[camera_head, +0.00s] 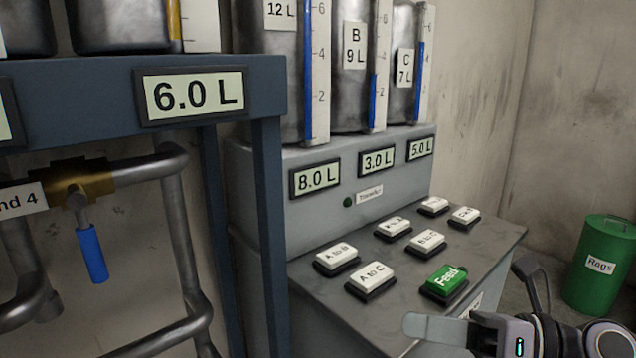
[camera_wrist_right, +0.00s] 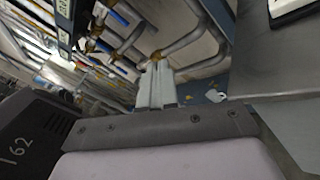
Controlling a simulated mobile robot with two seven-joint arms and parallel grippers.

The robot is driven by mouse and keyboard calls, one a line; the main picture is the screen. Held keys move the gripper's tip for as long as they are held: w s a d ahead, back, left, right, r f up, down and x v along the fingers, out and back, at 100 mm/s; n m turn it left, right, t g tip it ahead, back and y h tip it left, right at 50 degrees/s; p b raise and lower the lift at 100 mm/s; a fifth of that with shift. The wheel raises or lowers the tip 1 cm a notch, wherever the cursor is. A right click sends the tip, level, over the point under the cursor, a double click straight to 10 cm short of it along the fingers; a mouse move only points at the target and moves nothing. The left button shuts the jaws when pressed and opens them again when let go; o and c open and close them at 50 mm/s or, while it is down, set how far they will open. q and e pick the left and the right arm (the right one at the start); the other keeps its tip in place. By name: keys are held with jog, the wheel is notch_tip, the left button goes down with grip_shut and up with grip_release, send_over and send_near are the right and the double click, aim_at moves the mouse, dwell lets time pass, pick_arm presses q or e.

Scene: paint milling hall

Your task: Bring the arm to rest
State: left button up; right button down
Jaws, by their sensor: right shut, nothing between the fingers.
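My right gripper (camera_head: 424,327) is at the lower right of the head view, in front of the sloping button desk (camera_head: 325,292) and below the green Feed button (camera_head: 444,280). Its pale fingers are shut together with nothing between them, and they point left. A gap shows between the fingers and the button in the picture; I cannot tell the exact distance. In the right wrist view the shut fingers (camera_wrist_right: 157,88) point away towards pipes, with a grey surface (camera_wrist_right: 275,70) on the right. My left gripper is not in view.
Several white buttons, such as A to C (camera_head: 371,277), sit on the desk. Behind are three tanks (camera_head: 351,90) and displays reading 8.0 L (camera_head: 316,179), 3.0 L and 5.0 L. A blue frame (camera_head: 268,200) and a blue-handled valve (camera_head: 91,253) stand left. A green Rags bin (camera_head: 600,268) stands right.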

jog(key=d+f+m+t+h+p, duration=0.25)
jog(key=f+m+t+h, duration=0.35)
jog(key=m, duration=0.9)
jog(key=d+f+m+t+h+p, duration=0.2)
jog(key=d+f+m+t+h, duration=0.35)
jog(key=m, duration=1.05)
jog(key=s+f+m+g+h, duration=0.1)
jog(key=s+f+m+g, duration=0.2)
jog(key=f, duration=0.6)
jog(key=s+f+m+g+h+p, duration=0.1)
jog(key=s+f+m+g+h, duration=0.1)
jog(key=s+f+m, duration=0.5)
jog(key=s+f+g, duration=0.1)
jog(key=s, duration=0.2)
jog(key=shift+a+f, duration=0.35)
jog(key=shift+f, duration=0.05)
jog(key=shift+w+a+g, duration=0.1)
jog(key=shift+w+g, duration=0.05)
jog(key=shift+g, duration=0.1)
